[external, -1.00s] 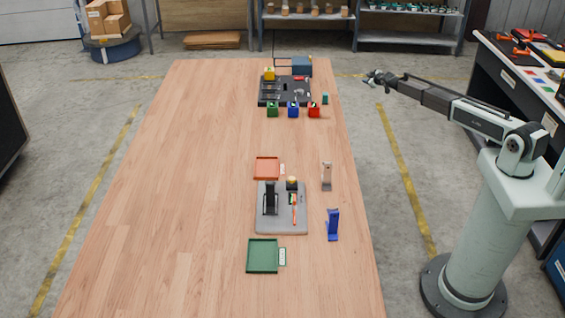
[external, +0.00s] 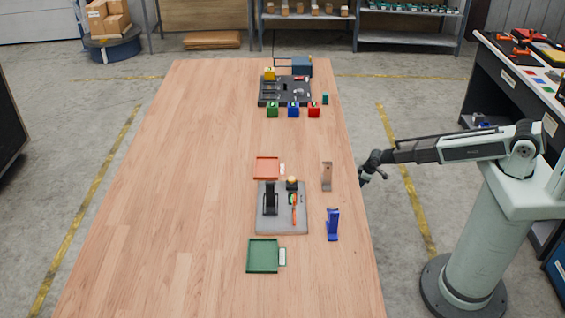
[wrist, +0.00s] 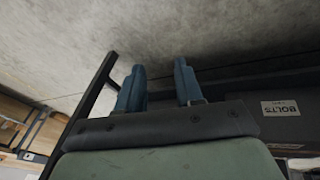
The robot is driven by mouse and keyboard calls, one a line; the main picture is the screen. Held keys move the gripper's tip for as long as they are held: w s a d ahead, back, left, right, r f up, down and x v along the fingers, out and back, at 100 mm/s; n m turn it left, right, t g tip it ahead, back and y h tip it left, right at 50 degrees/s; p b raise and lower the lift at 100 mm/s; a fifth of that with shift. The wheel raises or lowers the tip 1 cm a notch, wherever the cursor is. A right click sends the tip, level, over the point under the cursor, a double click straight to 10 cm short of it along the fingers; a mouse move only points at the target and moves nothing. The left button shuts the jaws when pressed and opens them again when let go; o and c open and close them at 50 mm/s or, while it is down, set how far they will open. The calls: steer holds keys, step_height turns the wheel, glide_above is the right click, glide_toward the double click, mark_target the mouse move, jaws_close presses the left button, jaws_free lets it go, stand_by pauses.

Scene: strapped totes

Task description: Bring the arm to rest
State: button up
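My gripper (external: 366,175) hangs just off the table's right edge in the external view, at about the height of the tabletop or above it; the exact height I cannot tell. In the wrist view its two blue fingers (wrist: 160,82) stand apart with nothing between them, so it is open and empty. My arm reaches left from its pedestal, outside the wooden table (external: 190,200).
Red (external: 266,168) and green (external: 262,256) trays flank the board. Green, blue and red boxes stand farther back. The table's left side is clear.

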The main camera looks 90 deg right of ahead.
steer(key=s+a+f+n+g+y, duration=0.1)
steer(key=s+a+f, duration=0.1)
steer(key=s+a, duration=0.35)
steer(key=s+a+f+g+y, duration=0.1)
steer(key=s+a+f, duration=0.15)
steer(key=a, duration=0.65)
steer(key=s+a+f+n+g+y, duration=0.15)
steer(key=s+a, duration=0.25)
steer(key=a, duration=0.4)
steer(key=s+a+g, duration=0.2)
steer(key=s+a, duration=0.5)
steer(key=s, duration=0.3)
steer(key=s+a+g, duration=0.3)
steer(key=s+a, duration=0.4)
steer(key=s, duration=0.3)
steer(key=shift+s+a+r+n, duration=0.15)
steer(key=shift+s+r+n, duration=0.05)
steer(key=shift+r+n, duration=0.2)
